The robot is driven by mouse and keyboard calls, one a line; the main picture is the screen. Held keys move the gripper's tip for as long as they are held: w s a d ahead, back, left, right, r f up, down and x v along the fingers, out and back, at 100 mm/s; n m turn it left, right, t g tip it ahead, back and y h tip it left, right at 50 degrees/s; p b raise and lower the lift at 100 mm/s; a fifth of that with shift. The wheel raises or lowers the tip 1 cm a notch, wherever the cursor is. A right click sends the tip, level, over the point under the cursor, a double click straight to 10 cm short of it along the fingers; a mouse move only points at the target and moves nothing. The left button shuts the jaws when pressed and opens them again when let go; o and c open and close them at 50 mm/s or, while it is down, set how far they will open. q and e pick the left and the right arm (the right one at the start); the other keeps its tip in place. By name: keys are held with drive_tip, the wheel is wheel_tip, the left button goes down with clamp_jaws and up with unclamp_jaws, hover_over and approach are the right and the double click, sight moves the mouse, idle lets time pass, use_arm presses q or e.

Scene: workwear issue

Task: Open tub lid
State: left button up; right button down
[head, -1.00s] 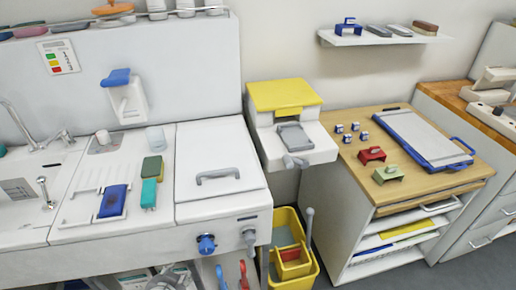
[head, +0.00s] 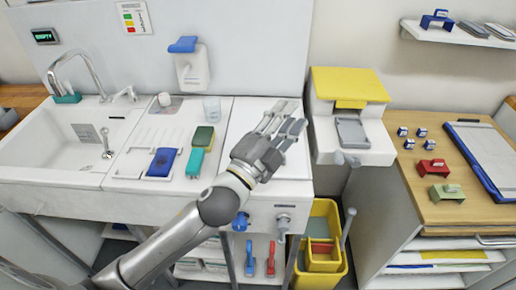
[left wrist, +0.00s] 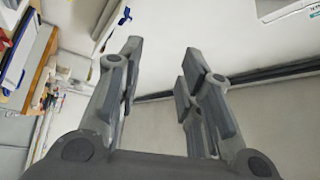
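The tub's white lid (head: 243,112) lies flat and closed in the worktop, right of the drainer, in the head view. My left gripper (head: 286,118) is over the lid, fingers pointing to the back right. It hides the lid's grey handle, so I cannot tell whether it touches the lid. In the left wrist view the two fingers (left wrist: 163,48) stand apart with nothing between them. My right gripper is in neither view.
A yellow-topped dispenser (head: 349,84) stands close to the right.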

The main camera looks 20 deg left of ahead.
use_arm(q)
drive_tip(key=s+d+r+m+g+h, duration=0.25)
drive_tip(key=d+m+g+h, duration=0.4)
drive_tip(key=m, duration=0.65)
drive_tip(key=s+d+r+m+g+h, duration=0.25)
drive_tip(key=d+m+g+h, duration=0.45)
drive_tip(key=m, duration=0.7)
drive_tip(key=w+a+f+m+g+y, duration=0.4)
drive_tip(key=a+f+m+y, duration=0.3)
drive_tip(key=a+f+y, duration=0.4)
drive_tip(key=w+a+y, duration=0.2)
drive_tip(key=a+y, duration=0.4)
drive_tip(key=a, duration=0.8)
drive_tip(key=shift+t+h, duration=0.25)
drive_tip(key=shift+t, duration=0.2)
drive_tip(key=p+x, duration=0.1)
drive_tip(key=x, duration=0.3)
drive_tip(key=p+x, duration=0.1)
drive_tip(key=x, duration=0.4)
drive_tip(key=shift+w+r+p, duration=0.15)
drive_tip(key=shift+w+p, duration=0.1)
drive_tip(key=shift+p, duration=0.05)
drive_tip(key=shift+w+d+f, duration=0.2)
drive_tip(key=shift+f, duration=0.45)
